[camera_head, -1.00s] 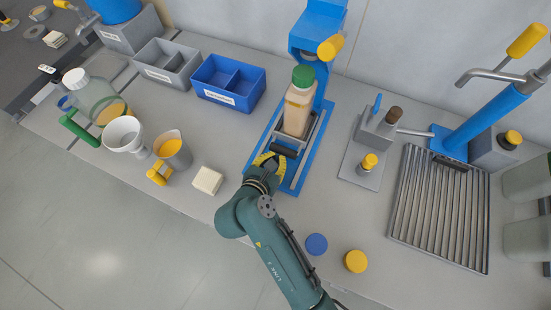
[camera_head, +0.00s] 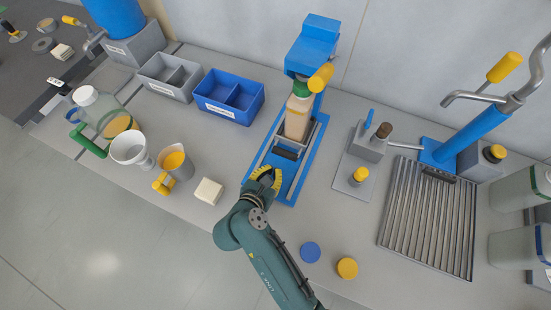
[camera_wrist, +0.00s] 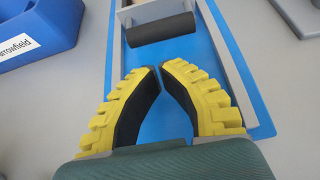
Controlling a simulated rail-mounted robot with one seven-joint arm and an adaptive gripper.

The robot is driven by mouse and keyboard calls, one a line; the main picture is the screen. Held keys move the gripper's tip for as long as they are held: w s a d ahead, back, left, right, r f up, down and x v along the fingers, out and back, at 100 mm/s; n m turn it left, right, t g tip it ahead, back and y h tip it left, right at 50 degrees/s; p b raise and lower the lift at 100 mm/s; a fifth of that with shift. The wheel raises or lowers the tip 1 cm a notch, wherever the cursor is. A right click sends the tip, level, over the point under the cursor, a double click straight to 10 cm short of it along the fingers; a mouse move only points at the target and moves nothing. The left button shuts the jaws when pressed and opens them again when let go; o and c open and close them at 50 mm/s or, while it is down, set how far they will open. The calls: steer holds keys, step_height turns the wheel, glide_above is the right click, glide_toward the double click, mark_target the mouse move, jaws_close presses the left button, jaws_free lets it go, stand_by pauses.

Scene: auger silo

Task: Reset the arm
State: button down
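My gripper (camera_head: 266,175) is over the front of a blue press stand (camera_head: 288,188). In the wrist view its two yellow-ribbed fingers (camera_wrist: 160,68) lean together at the tips with a narrow gap and nothing between them. A black roller-like handle (camera_head: 285,153) of the stand's slide lies just beyond the fingertips, apart from them; it also shows in the wrist view (camera_wrist: 162,29). A beige bottle (camera_head: 298,115) with a green cap stands upright on the slide, its cap close to the blue press head (camera_head: 310,45).
A blue bin (camera_head: 230,105) and a grey bin (camera_head: 168,85) stand at the back left. A jug (camera_head: 173,163), a funnel (camera_head: 129,150) and a white block (camera_head: 209,191) lie left of my arm. Blue (camera_head: 310,252) and yellow (camera_head: 347,268) discs lie right. A metal grate (camera_head: 425,225) is farther right.

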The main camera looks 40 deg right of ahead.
steer(key=p+v, duration=0.1)
steer(key=v, duration=0.8)
steer(key=shift+a+r, duration=0.1)
